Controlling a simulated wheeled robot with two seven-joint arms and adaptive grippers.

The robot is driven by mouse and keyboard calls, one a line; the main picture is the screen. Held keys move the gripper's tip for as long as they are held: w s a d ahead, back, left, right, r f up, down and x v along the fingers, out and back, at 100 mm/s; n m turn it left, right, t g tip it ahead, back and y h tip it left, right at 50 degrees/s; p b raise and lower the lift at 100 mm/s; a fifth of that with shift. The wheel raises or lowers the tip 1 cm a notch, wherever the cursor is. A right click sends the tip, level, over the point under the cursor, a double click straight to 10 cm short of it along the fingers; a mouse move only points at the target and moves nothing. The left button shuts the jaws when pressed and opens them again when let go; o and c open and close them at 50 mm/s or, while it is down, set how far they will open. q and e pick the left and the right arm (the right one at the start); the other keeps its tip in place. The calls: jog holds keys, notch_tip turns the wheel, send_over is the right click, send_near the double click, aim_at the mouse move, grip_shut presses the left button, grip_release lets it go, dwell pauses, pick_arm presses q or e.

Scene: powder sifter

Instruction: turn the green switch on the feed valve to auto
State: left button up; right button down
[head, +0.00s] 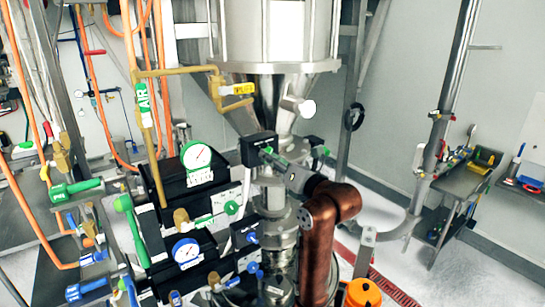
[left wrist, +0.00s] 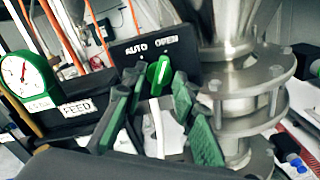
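The feed valve's black switch box (head: 258,148) is mounted against the steel column. In the left wrist view its panel (left wrist: 125,52) reads AUTO and OPEN. The green switch (left wrist: 160,76) stands nearly upright, its top leaning slightly right, closer to OPEN than to AUTO. My left gripper (head: 271,156) is at the front of the box. In the left wrist view its green-padded fingers (left wrist: 154,84) are open, one on each side of the switch, with gaps visible. In the head view the fingers mostly hide the switch. My right gripper is in neither view.
A green pressure gauge (head: 197,156) and FEED label (left wrist: 77,107) are left of the box. A steel flange (left wrist: 243,80) stands close on the right. A blue gauge (head: 186,250) and several other valves crowd the lower left. Free floor lies right of the column.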

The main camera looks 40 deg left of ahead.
pick_arm(q)
grip_shut()
dwell(0.5)
